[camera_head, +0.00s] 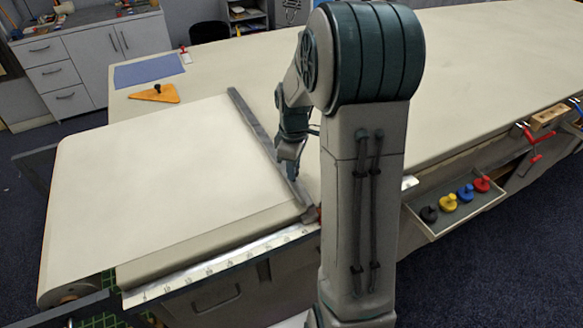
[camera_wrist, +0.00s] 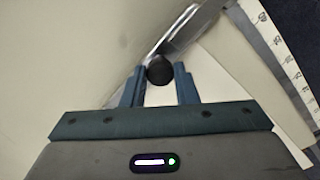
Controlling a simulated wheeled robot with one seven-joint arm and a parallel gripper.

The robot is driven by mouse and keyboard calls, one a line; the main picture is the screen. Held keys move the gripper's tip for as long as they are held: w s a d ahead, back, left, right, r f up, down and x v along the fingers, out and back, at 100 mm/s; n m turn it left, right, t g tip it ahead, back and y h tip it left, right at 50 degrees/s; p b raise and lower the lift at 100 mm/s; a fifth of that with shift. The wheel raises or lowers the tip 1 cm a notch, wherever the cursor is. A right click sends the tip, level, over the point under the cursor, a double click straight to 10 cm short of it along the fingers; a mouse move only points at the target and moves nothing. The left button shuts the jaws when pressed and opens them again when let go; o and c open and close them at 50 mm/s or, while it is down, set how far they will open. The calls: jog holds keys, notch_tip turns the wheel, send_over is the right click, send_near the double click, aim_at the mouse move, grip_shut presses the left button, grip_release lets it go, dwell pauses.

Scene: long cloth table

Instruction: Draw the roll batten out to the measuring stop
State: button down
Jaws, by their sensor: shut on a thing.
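The roll batten (camera_head: 252,122) is a long grey bar along the right edge of the pale cloth (camera_head: 160,175), which runs from the roll (camera_head: 72,292) at the left. My gripper (camera_head: 291,168) is low over the batten, right of its middle. In the wrist view, the fingers (camera_wrist: 160,88) are shut on a round dark knob (camera_wrist: 159,69) beside the grey batten (camera_wrist: 196,24). The scale (camera_head: 215,264) with marks runs along the table's front edge and also shows in the wrist view (camera_wrist: 277,45). I cannot pick out the measuring stop; my arm hides part of the front edge.
An orange triangle (camera_head: 160,94) with a black knob and a blue sheet (camera_head: 148,70) lie at the back left. The table (camera_head: 470,75) is bare right of my arm. A tray (camera_head: 457,222) of coloured weights and a red clamp (camera_head: 533,150) are at the front right.

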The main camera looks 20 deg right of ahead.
jog(key=shift+w+d, duration=0.1)
jog(key=shift+d, duration=0.05)
jog(key=c, duration=1.1)
grip_release()
jog(key=shift+d, duration=0.1)
notch_tip(320, 180, up, 14)
jog(key=shift+f, duration=0.1)
